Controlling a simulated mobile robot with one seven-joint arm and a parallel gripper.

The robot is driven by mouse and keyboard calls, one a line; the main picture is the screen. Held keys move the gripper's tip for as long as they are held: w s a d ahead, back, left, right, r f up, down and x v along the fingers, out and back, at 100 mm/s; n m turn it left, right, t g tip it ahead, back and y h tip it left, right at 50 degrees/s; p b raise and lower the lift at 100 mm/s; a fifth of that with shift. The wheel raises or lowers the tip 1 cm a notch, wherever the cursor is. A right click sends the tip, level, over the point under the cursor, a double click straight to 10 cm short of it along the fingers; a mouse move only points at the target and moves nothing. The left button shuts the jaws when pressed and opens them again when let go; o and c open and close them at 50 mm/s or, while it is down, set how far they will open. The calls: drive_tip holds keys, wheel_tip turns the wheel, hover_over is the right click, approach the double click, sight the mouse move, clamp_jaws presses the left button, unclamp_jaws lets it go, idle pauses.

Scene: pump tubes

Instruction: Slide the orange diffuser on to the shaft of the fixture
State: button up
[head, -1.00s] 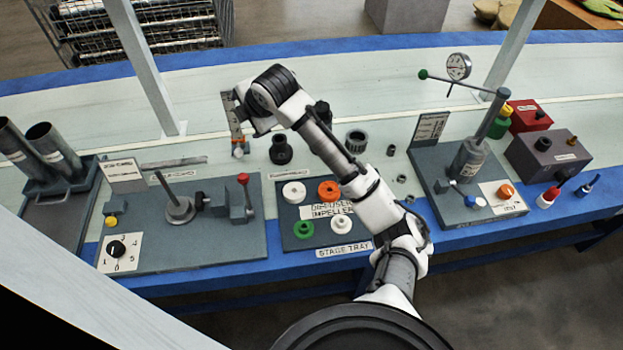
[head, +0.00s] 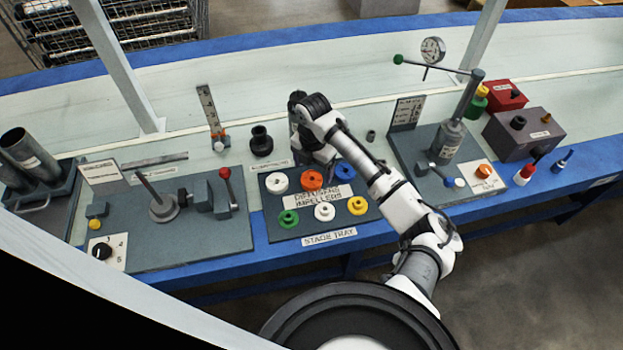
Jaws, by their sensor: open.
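The orange diffuser (head: 312,180) lies in the back row of the dark stage tray (head: 290,232), between a white ring and a blue ring. The fixture (head: 205,245) is a grey plate to the left of the tray. Its thin shaft (head: 147,186) rises, leaning in the picture, from a round hub, and it is bare. My gripper (head: 325,158) is open and empty, just behind and above the orange diffuser and apart from it as far as I can tell. Its fingers are small and partly hidden by the wrist.
A red-knobbed lever (head: 225,174) and clamp blocks stand on the fixture right of the shaft. Green, white and yellow parts fill the tray's front row. A black fitting (head: 261,141) stands behind the tray. A dial gauge stand (head: 450,138) is at right.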

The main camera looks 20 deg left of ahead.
drive_tip(key=f, duration=0.1)
drive_tip(key=f+p, duration=0.1)
drive_tip(key=f, duration=0.3)
drive_tip(key=shift+w+a+p, duration=0.25)
drive_tip(key=shift+a+p, duration=0.05)
drive_tip(key=shift+c, duration=0.3)
drive_tip(key=c, duration=1)
